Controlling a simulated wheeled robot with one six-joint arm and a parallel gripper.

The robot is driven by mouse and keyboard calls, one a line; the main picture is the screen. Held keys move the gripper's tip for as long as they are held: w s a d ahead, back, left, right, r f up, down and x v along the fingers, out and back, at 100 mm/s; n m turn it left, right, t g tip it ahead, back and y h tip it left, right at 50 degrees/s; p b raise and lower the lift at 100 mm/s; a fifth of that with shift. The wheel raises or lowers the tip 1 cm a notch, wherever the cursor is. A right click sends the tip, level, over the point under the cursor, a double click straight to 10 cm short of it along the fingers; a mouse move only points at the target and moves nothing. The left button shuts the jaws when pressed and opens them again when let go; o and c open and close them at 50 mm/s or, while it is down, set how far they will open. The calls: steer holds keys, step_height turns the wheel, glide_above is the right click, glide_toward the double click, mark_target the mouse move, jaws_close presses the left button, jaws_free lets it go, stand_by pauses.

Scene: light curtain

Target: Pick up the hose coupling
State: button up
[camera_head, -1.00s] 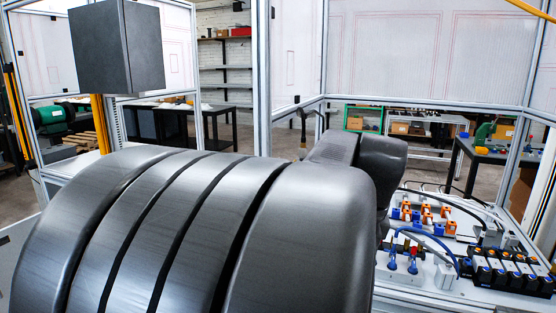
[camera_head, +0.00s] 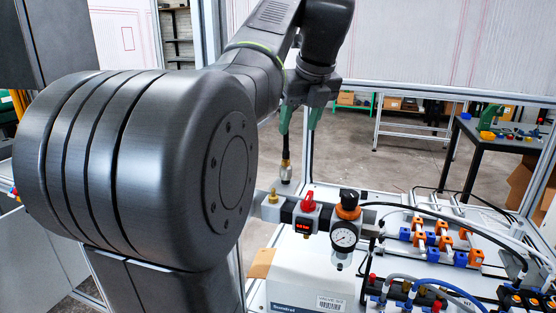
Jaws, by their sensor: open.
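A hose coupling (camera_head: 286,170), dark with a brass-coloured band, hangs upright at the lower end of a thin black hose, left of the picture's middle. My gripper (camera_head: 300,122) is above it, pointing down, with two green fingertips apart. The hose runs up by the left fingertip, and the coupling shows just below that finger. I cannot tell whether the hose is in front of the finger or behind it. Nothing shows held between the fingers.
Orange and blue valves (camera_head: 440,236) and hoses are on the right. A frame post (camera_head: 308,150) stands behind my gripper.

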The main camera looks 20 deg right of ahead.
mark_target(288, 159)
steer(key=shift+s+a+x, duration=0.1)
steer(key=shift+s+x, duration=0.05)
steer(key=shift+x, duration=2.85)
steer(key=shift+s+a+x, duration=0.1)
steer(key=shift+a+x, duration=0.05)
steer(key=shift+x, duration=2.9)
steer(key=shift+f, duration=0.1)
jaws_close()
